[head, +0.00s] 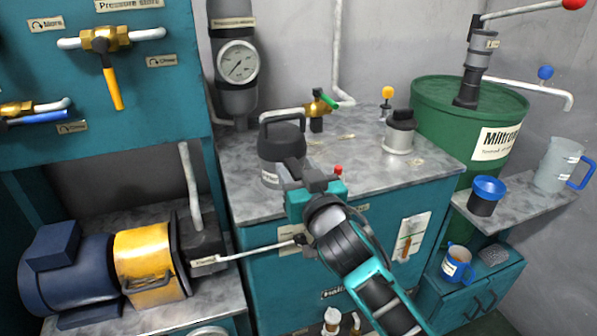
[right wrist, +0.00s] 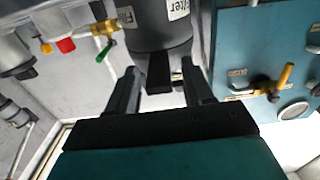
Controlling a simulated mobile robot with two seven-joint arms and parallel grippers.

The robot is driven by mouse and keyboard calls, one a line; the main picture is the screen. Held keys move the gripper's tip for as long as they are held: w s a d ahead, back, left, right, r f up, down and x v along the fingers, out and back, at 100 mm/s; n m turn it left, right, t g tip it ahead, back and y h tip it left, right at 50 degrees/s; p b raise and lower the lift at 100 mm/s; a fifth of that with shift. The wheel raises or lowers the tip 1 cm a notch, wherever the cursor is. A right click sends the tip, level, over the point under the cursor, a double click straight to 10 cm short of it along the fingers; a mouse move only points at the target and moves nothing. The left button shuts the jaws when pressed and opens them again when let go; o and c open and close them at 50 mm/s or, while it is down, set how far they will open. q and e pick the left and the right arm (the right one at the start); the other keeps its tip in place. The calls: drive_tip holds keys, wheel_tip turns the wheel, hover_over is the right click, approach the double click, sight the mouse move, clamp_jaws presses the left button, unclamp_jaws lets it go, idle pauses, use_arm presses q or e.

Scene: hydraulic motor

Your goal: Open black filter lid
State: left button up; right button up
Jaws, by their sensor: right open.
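My left gripper is not in view.
A brass valve with a green handle (head: 321,108) and pipe stand behind the filter. A gauge column (head: 238,62) is behind left. A grey canister with a black cap (head: 400,133) and a green drum (head: 440,110) are to the right. The counter's front right is free.

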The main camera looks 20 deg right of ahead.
clamp_jaws()
idle(0.3)
idle(0.3)
